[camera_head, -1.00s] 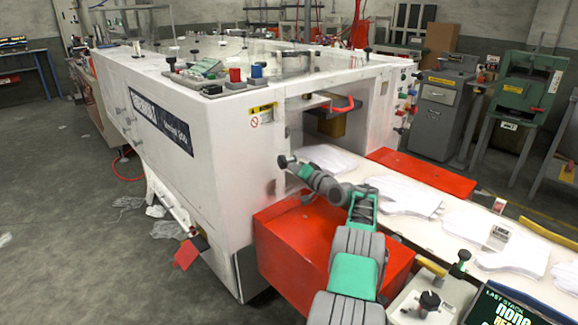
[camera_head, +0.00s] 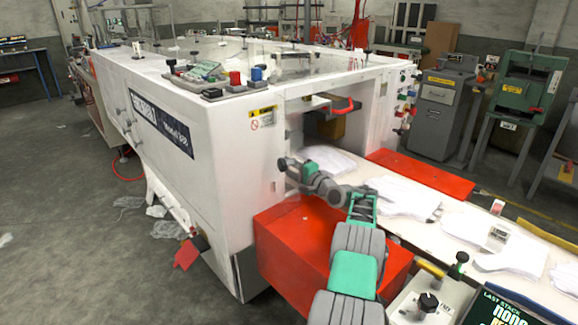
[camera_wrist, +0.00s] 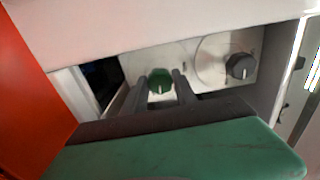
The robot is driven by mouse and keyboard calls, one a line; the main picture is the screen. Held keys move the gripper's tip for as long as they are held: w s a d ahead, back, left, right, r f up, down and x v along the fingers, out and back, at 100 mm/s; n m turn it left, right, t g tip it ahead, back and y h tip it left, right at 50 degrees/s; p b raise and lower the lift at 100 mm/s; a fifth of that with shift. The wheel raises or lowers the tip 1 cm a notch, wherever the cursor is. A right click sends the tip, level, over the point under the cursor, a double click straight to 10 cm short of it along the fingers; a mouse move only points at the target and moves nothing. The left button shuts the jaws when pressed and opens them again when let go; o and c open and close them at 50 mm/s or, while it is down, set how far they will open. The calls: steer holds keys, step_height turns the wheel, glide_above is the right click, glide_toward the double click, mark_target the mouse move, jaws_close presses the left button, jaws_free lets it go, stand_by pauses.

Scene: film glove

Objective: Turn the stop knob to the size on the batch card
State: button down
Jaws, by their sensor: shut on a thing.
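In the wrist view, a green knob (camera_wrist: 160,80) with a pale pointer line sits on a metal panel (camera_wrist: 196,85). My gripper (camera_wrist: 160,86) has its two dark fingers on either side of this knob and is shut on it. The pointer line runs roughly up and down in that view. A black knob (camera_wrist: 240,66) on a round dial plate is to its right, apart from the fingers. In the head view my arm reaches to the white machine (camera_head: 200,120); the fingertips are hidden there.
A red box (camera_head: 320,245) stands below my arm. White glove shapes (camera_head: 405,195) lie along the pale belt. A control box with another black knob (camera_head: 428,303) and a dark screen (camera_head: 505,308) is at the lower right.

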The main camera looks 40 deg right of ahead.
steer(key=shift+m+p, duration=0.35)
steer(key=shift+m, duration=1.45)
steer(key=shift+f, duration=0.1)
steer(key=c, duration=1)
jaws_free()
steer(key=s, duration=0.8)
steer(key=shift+d, duration=0.1)
steer(key=shift+w, duration=0.1)
steer(key=shift+p, duration=0.3)
